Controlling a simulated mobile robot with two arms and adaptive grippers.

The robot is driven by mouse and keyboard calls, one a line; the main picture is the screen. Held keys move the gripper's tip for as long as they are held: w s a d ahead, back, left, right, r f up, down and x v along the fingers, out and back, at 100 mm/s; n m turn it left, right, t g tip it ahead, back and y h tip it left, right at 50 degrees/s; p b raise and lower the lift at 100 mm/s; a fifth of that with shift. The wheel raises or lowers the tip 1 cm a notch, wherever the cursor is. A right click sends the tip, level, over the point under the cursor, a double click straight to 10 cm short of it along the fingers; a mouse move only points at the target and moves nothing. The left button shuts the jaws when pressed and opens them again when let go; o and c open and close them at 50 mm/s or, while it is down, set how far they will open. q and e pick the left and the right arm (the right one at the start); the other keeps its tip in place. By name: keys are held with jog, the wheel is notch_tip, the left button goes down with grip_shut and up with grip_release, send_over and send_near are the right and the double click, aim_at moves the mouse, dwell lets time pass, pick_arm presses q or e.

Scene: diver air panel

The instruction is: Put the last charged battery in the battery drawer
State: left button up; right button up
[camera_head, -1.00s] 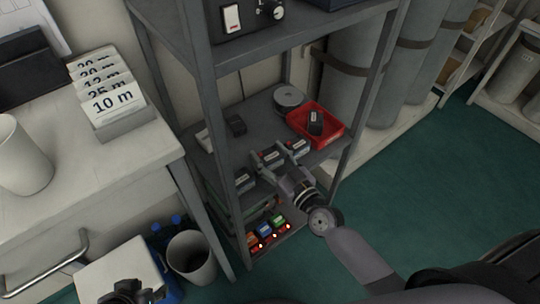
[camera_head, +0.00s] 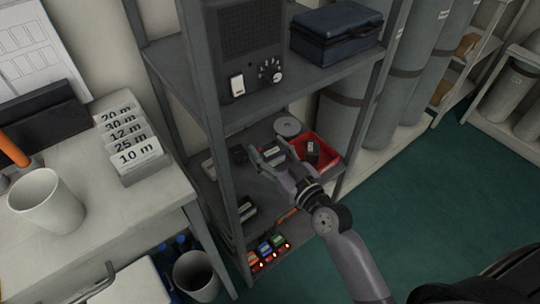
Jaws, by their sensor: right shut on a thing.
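My right gripper (camera_head: 268,158) is shut on a dark battery with a pale label (camera_head: 274,152), over the middle shelf of the grey rack. Another dark block with a pale label (camera_head: 247,209) shows lower down, behind the rack's front post. A dark block (camera_head: 312,149) lies in the red tray (camera_head: 330,164), right of the gripper. Orange, blue and green blocks (camera_head: 264,248) sit low in the rack with small glowing lights in front. I cannot tell which part is the battery drawer; my arm and the posts hide some of the rack. My left gripper is out of view.
A dark block (camera_head: 239,153) and a grey round reel (camera_head: 288,127) are on the middle shelf. A radio box (camera_head: 250,50) and a blue case (camera_head: 336,36) stand above. The rack post (camera_head: 206,120) is close left of the gripper.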

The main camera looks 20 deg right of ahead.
aim_at(272, 151)
jog(key=shift+r+p, duration=0.45)
jog(key=shift+r, duration=1.25)
jog(key=shift+s+d+h, duration=0.1)
jog(key=shift+s+h, duration=0.2)
jog(key=shift+s, duration=0.05)
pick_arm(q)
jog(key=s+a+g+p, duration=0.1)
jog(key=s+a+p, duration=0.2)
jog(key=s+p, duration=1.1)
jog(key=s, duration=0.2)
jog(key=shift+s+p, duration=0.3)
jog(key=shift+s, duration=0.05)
pick_arm(e)
jog(key=s+d+r+m+h, duration=0.1)
jog(key=s+d+r+h, duration=0.1)
jog(key=s+r, duration=0.5)
jog(key=s+d+r+m+h, duration=0.2)
jog(key=s+r, duration=0.5)
jog(key=r, duration=0.1)
jog(key=shift+r+t+h, duration=0.3)
jog(key=shift+t, duration=0.1)
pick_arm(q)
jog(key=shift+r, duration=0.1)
